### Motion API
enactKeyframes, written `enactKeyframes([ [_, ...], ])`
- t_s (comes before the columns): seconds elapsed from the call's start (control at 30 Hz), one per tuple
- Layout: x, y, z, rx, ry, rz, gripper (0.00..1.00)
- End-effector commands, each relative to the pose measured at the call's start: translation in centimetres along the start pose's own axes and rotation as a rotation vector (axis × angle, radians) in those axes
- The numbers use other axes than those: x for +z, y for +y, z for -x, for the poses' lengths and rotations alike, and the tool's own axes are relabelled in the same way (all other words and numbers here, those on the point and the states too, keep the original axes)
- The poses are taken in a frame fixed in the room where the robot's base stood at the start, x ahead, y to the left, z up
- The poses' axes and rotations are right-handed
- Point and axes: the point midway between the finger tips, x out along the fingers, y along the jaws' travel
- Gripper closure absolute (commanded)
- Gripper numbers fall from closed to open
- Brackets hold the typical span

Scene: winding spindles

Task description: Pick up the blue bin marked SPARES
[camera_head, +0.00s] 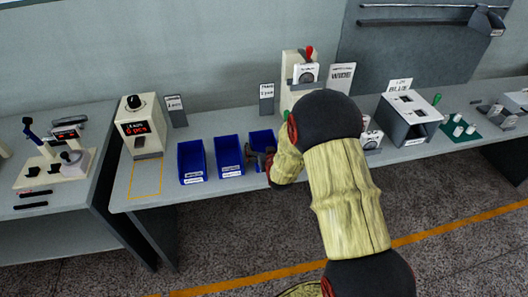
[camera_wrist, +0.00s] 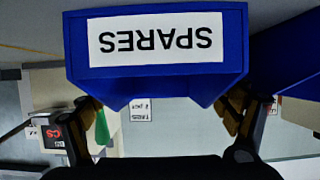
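The blue bin marked SPARES (camera_wrist: 235,45) fills the upper middle of the wrist view, its white label upside down there. I take it to be the rightmost of the blue bins in the head view (camera_head: 260,136), standing on the table and partly hidden by my gripper. My gripper (camera_head: 264,160) is at the front of that bin. In the wrist view the fingers of my gripper (camera_wrist: 165,108) are spread wide, one near each side of the bin. Whether they touch its walls cannot be told.
Two more blue bins, the middle one (camera_head: 230,155) and the left one (camera_head: 192,162), stand close by to the left. A beige device (camera_head: 143,140) is further left. Beige equipment (camera_head: 292,72) stands behind, and a grey box (camera_head: 402,127) is to the right on the table (camera_head: 222,194).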

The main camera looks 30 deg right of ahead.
Motion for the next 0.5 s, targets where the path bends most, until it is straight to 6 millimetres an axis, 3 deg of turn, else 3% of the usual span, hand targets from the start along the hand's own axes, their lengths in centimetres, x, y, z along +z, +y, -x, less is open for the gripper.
enactKeyframes([
  [0.5, 0.01, 0.0, 0.01, 0.0, 0.0, 0.0, 0.43],
])
